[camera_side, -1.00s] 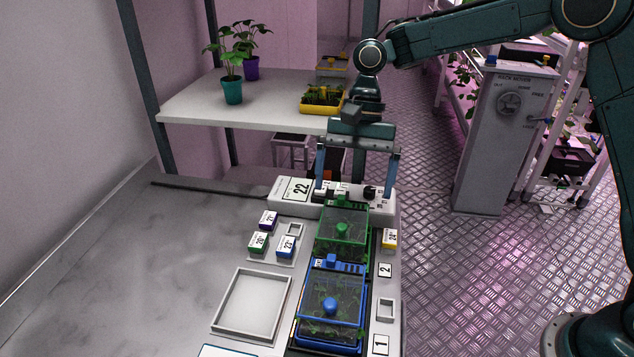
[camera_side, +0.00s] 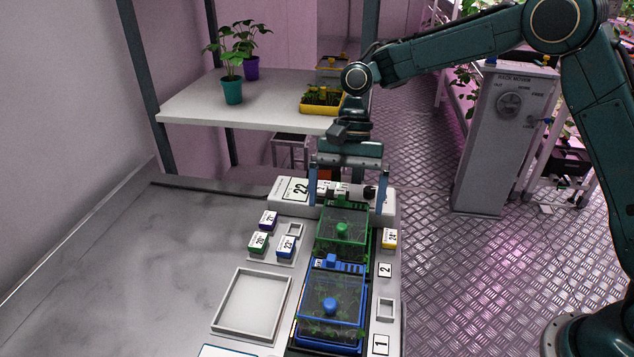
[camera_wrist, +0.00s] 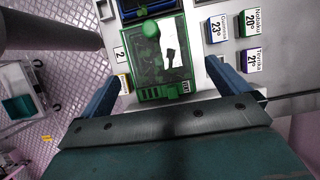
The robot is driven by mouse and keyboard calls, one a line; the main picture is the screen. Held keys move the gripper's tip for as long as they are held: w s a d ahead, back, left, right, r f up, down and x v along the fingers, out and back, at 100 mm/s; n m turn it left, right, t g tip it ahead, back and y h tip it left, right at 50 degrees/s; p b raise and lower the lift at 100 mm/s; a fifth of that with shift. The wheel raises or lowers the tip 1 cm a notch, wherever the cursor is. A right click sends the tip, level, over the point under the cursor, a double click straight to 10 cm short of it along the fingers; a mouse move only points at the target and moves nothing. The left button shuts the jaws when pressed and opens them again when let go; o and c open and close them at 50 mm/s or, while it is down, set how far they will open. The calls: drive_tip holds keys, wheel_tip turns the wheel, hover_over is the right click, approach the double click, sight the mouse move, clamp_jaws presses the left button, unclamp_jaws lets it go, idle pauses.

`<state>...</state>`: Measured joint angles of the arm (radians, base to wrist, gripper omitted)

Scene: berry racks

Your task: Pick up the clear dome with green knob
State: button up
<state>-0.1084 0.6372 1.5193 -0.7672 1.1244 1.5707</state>
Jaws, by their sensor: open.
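The clear dome with green knob (camera_side: 342,229) sits on a green-edged tray at the far end of the rack strip, with plants showing through it. In the wrist view the same dome (camera_wrist: 160,58) lies ahead of my fingers, its green knob near the top. My gripper (camera_side: 347,207) is open and empty, its two blue fingers wide apart above the far edge of the dome, near the white scale box. In the wrist view my gripper (camera_wrist: 163,82) has a finger on each side of the dome's near end. I cannot tell its exact height above it.
A second clear dome with blue knob (camera_side: 330,306) stands directly in front. An empty square tray (camera_side: 219,327) and small numbered blocks (camera_side: 286,246) lie to the left. A yellow block (camera_side: 389,238) is close on the right. The white scale box (camera_side: 283,199) stands behind.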

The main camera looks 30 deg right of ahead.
sight(344, 219)
drive_tip(key=shift+x, duration=3)
drive_tip(key=c, duration=1)
